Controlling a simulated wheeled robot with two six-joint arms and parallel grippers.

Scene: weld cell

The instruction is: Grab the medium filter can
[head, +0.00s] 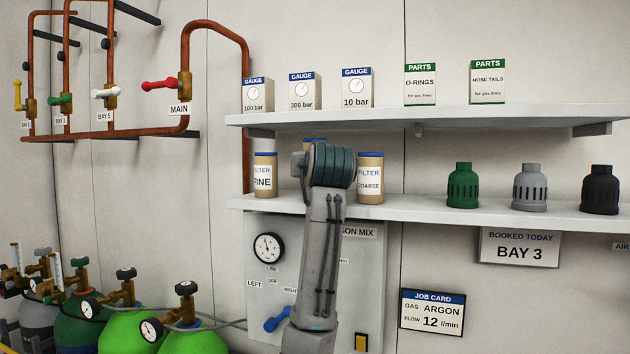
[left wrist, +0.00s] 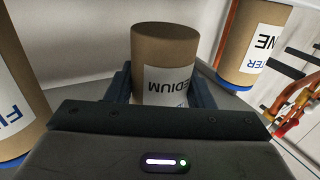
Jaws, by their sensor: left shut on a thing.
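The medium filter can (left wrist: 165,45) is a brown cardboard cylinder with a white label reading MEDIUM, upside down in the left wrist view. My left gripper (left wrist: 162,88) is shut on it, one dark finger on each side. In the head view my arm hides most of this can; a sliver of its blue lid (head: 314,140) shows higher than the neighbouring lids. Its base is hidden, so I cannot tell whether it touches the shelf. The fine filter can (head: 264,176) stands left of my arm and the coarse one (head: 370,180) right. My right gripper is not in view.
The lower shelf (head: 420,210) also holds green, grey and black slotted caps (head: 529,188) at the right. The upper shelf (head: 420,118) with gauge and parts boxes overhangs the cans. A gas panel (head: 366,270) is below. Copper pipes (head: 185,75) run at the left.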

